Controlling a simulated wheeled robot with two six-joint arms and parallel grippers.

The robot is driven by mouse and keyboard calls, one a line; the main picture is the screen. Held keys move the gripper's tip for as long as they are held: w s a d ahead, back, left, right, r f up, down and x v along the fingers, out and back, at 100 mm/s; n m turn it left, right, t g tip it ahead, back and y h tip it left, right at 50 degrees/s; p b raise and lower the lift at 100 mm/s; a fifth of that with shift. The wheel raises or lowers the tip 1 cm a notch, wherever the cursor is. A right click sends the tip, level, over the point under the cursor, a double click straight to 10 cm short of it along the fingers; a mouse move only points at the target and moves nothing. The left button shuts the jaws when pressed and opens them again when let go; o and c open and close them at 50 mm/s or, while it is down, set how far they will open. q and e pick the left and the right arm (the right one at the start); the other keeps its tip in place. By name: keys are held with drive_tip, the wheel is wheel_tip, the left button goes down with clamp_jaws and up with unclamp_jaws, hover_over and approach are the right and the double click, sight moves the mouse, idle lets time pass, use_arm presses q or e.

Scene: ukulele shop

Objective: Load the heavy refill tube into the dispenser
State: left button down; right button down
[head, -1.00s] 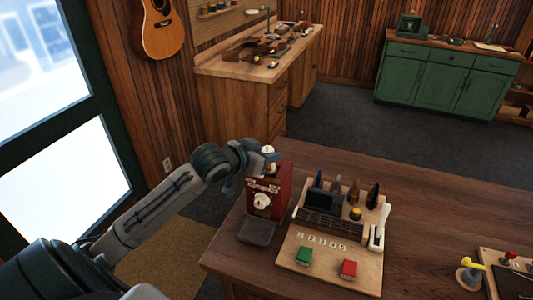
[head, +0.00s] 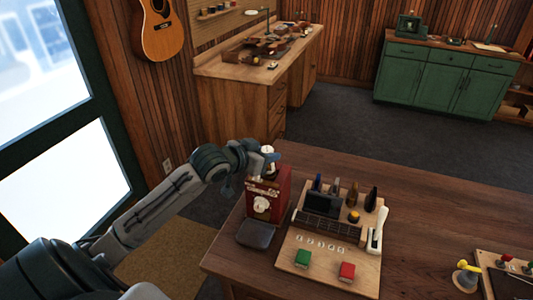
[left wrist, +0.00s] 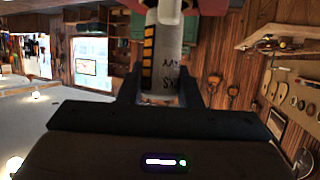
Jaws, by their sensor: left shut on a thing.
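The dispenser is a red box with a white round emblem (head: 267,203) at the left end of the wooden table. The refill tube (left wrist: 167,58) is pale, with a yellow-and-black striped band and dark handwriting, and sits between the fingers of my left gripper (left wrist: 160,92) in the left wrist view. In the head view, my left gripper (head: 268,158) is shut on the tube just above the top of the dispenser. Only a small white end of the tube (head: 267,149) shows there. Whether its lower end is inside the dispenser is hidden. My right gripper is out of view.
A dark grey tray (head: 256,235) lies in front of the dispenser. Right beside it is a wooden board (head: 290,258) with a dark device, upright bottles, a white lever, and green and red blocks. Another board (head: 490,262) is at the right edge. The table's middle is clear.

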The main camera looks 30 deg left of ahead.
use_arm(q)
drive_tip(key=shift+s+p, duration=0.2)
drive_tip(key=shift+p, duration=0.1)
idle(0.6)
drive_tip(key=shift+r, duration=0.15)
drive_tip(key=shift+r+p, duration=0.7)
drive_tip(key=shift+p, duration=0.3)
idle(0.5)
drive_tip(key=c, duration=1.3)
unclamp_jaws()
